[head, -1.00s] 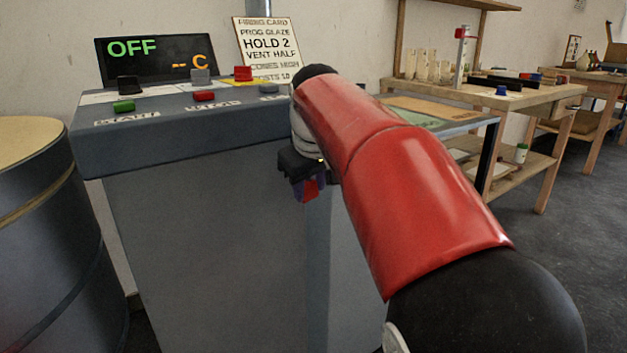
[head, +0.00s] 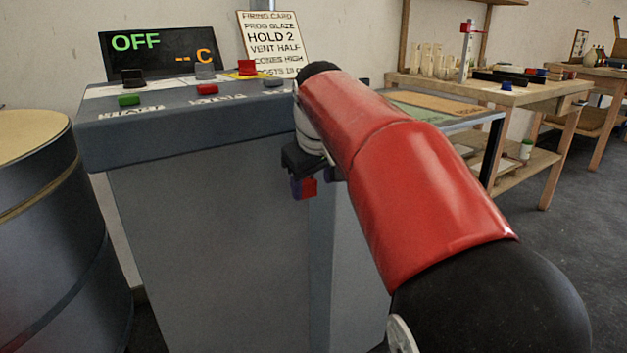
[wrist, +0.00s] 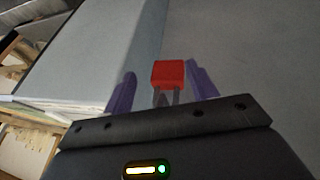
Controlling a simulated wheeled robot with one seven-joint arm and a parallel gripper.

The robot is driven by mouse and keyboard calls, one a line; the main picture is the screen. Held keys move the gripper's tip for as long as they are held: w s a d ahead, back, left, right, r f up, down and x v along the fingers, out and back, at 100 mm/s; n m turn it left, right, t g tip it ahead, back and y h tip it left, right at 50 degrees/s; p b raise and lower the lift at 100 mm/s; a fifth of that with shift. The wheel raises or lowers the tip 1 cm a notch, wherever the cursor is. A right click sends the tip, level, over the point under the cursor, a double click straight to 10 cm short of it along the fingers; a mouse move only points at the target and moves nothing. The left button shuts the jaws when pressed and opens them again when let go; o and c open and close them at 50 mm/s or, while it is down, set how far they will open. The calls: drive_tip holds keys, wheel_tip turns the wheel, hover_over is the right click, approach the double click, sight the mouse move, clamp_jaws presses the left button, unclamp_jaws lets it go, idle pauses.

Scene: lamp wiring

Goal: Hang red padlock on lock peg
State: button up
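The red padlock (wrist: 168,73) sits between the two purple fingers of my gripper (wrist: 161,76) in the wrist view, its grey shackle towards the palm. A gap shows between the left finger and the padlock; the right finger is very close to it, and I cannot tell if they touch. The fingers stand apart. In the head view the padlock (head: 310,187) shows small and red below my black gripper (head: 304,186), in front of the grey cabinet. The lock peg cannot be made out, and whether the shackle is on it is hidden.
The grey cabinet (head: 220,240) carries a console with buttons, an OFF display (head: 160,54) and a firing card (head: 273,42). A dark drum (head: 45,240) stands at left. Wooden workbenches (head: 485,95) stand at right, with open floor before them.

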drive_tip(key=p+v, duration=0.2)
drive_tip(key=v, duration=0.5)
drive_tip(key=s+d+f+m+y, duration=0.1)
drive_tip(key=s+d+f+m, duration=0.25)
drive_tip(key=s+d, duration=0.75)
drive_tip(key=s+d+f+m, duration=0.1)
drive_tip(key=s+f, duration=0.3)
drive_tip(key=s+d+f+m+h+p, duration=0.1)
drive_tip(key=s+d+f, duration=0.1)
drive_tip(key=s+f, duration=0.3)
drive_tip(key=s+d+f+m+p, duration=0.1)
drive_tip(key=s+f, duration=0.4)
drive_tip(key=shift+d+m+t+h, duration=0.3)
drive_tip(key=shift+m, duration=0.05)
drive_tip(key=shift+r, duration=0.1)
idle(1.3)
